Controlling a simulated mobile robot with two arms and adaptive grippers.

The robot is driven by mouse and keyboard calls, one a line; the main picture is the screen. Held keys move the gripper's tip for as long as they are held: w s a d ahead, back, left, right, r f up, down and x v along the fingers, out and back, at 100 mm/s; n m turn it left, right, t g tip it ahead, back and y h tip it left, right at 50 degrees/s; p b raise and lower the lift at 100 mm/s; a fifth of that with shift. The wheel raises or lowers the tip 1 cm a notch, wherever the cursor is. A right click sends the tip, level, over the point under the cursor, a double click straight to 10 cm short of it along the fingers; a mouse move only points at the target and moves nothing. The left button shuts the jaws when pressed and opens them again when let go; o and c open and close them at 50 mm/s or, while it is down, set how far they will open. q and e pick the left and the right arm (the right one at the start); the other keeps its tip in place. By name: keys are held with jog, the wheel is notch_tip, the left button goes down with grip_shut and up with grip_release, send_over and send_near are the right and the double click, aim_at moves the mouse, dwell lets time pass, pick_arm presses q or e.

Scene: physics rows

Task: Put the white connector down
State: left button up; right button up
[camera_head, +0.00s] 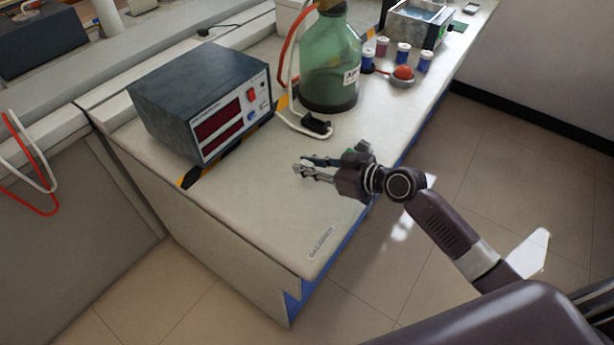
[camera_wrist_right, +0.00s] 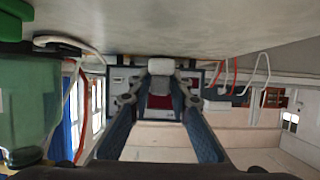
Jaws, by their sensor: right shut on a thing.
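My right gripper (camera_head: 303,169) reaches in from the right, low over the front part of the bench. Its two fingers (camera_wrist_right: 160,88) are shut on a small pale piece, which I take as the white connector (camera_wrist_right: 161,66). The connector sits between the fingertips in the wrist view. In the head view it is very small at the fingertips and hard to tell from them. I cannot tell whether it touches the bench top (camera_head: 262,212). My left gripper is not in view.
A dark instrument box (camera_head: 200,98) with red displays stands left of the gripper. A green glass bottle (camera_head: 331,62) stands behind it, with a black plug (camera_head: 317,124) on a white cable in front. Several small jars stand farther back. The bench front is clear apart from a label.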

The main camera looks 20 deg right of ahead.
aim_at(307, 184)
jog(key=shift+f, duration=2.2)
jog(key=shift+f+b, duration=0.1)
jog(key=shift+b, duration=0.2)
jog(key=shift+f, duration=0.1)
jog(key=o, duration=0.9)
jog(key=shift+o, duration=0.2)
